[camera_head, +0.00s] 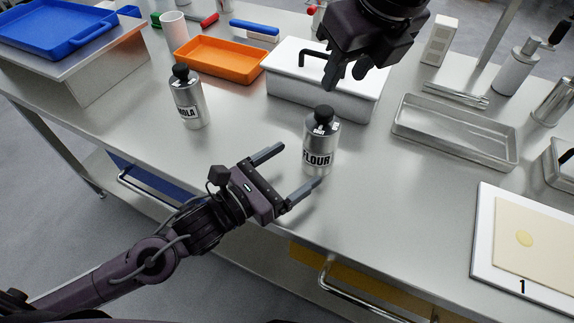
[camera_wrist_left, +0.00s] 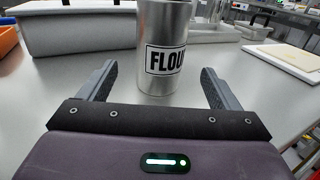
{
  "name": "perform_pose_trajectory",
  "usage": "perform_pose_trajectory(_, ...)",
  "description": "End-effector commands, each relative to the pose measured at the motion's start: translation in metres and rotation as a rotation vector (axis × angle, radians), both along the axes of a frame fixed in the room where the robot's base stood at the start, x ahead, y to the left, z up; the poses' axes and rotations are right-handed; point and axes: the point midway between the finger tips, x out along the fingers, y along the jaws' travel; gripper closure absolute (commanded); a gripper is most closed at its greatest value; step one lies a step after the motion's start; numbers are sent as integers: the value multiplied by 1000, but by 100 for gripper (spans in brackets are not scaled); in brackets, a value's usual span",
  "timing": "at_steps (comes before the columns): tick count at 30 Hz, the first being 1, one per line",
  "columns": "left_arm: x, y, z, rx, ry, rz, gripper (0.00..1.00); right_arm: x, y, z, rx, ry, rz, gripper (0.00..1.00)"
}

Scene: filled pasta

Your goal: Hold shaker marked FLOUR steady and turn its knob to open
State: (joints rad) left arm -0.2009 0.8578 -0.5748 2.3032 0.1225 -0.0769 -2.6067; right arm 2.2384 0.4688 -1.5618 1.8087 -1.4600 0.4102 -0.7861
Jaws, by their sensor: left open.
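The FLOUR shaker (camera_head: 319,145) is a silver cylinder with a black knob (camera_head: 323,115) on top, upright on the steel table. In the left wrist view, the shaker (camera_wrist_left: 164,50) stands ahead of the open fingers, with its label facing them and its top out of frame. My left gripper (camera_head: 301,164) is open and low, its fingertips close to the shaker's two sides; contact cannot be told. My right gripper (camera_head: 346,75) hangs above and behind the shaker, fingers pointing down and apart, holding nothing visible.
A second labelled shaker (camera_head: 187,103) stands to the left. Behind are an orange tray (camera_head: 220,74) and a white lidded container (camera_head: 290,95). A metal tray (camera_head: 455,143) and a cream board (camera_head: 548,225) lie to the right. The table's front edge is near my left gripper.

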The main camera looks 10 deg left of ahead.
Motion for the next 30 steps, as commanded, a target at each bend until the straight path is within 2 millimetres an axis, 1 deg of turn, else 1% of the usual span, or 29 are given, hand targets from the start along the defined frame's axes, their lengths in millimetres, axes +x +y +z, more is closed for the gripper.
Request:
perform_pose_trajectory(2, 5, -5, 0, -3, -3, 1, 15, 0, 0, 0, 0, 0, 0, 64)
perform_pose_trajectory(12, 43, -39, 1, -1, -2, 1, 15, 0, 0, 0, 0, 0, 0, 64)
perform_pose_trajectory(15, 50, -46, 0, -1, -1, 0, 15, 0, 0, 0, 0, 0, 0, 64)
perform_pose_trajectory(19, 54, -51, 0, 0, 0, -1, 15, 0, 0, 0, 0, 0, 0, 64)
perform_pose_trajectory(27, 55, -51, -1, 2, 1, -1, 15, 0, 0, 0, 0, 0, 0, 64)
perform_pose_trajectory(30, 55, -51, -1, 1, 0, -1, 29, 0, 0, 0, 0, 0, 0, 64)
